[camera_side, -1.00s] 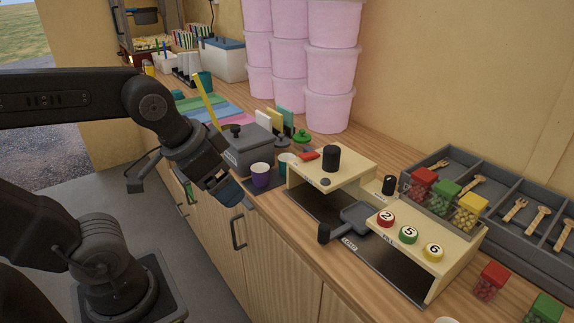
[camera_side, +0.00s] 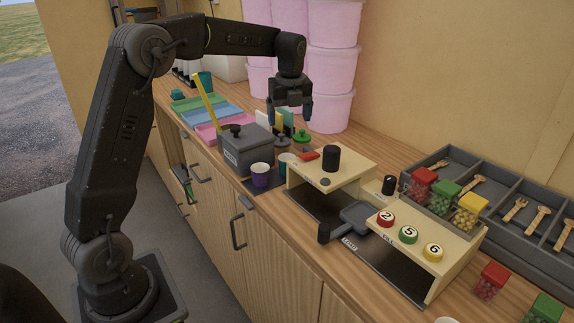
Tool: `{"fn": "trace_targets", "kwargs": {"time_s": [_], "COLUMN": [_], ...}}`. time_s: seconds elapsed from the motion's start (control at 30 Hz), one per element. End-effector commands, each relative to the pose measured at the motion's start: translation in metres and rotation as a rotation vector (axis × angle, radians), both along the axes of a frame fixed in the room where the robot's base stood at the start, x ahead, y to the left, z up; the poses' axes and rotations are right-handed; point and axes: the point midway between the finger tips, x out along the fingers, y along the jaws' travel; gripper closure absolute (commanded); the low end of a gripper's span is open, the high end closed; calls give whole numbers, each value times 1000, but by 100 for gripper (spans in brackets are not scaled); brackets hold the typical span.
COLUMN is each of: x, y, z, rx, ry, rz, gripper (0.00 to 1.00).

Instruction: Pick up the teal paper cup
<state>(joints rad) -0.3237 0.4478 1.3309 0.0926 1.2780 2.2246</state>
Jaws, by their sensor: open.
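My gripper (camera_side: 290,113) points down, open and empty, above and behind the cups in the picture. Its fingers overlap the upright cards behind the grey pot. It is apart from the teal cup.
A lidded grey pot (camera_side: 245,151) stands left of the cups. The cream stand (camera_side: 350,167) with a black knob is at the right. Green and dark lids (camera_side: 302,137) lie behind. Pink tubs (camera_side: 331,73) are stacked by the wall.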

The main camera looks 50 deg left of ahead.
Motion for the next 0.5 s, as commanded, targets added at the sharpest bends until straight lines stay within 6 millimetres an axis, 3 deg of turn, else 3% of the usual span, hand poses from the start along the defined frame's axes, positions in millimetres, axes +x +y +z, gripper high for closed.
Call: {"fn": "trace_targets", "kwargs": {"time_s": [0.17,0.5], "x": [4,6], "y": [6,13], "z": [-16,-77], "rx": [1,2], "ry": [17,15], "rz": [-41,-40], "gripper": [15,15]}}
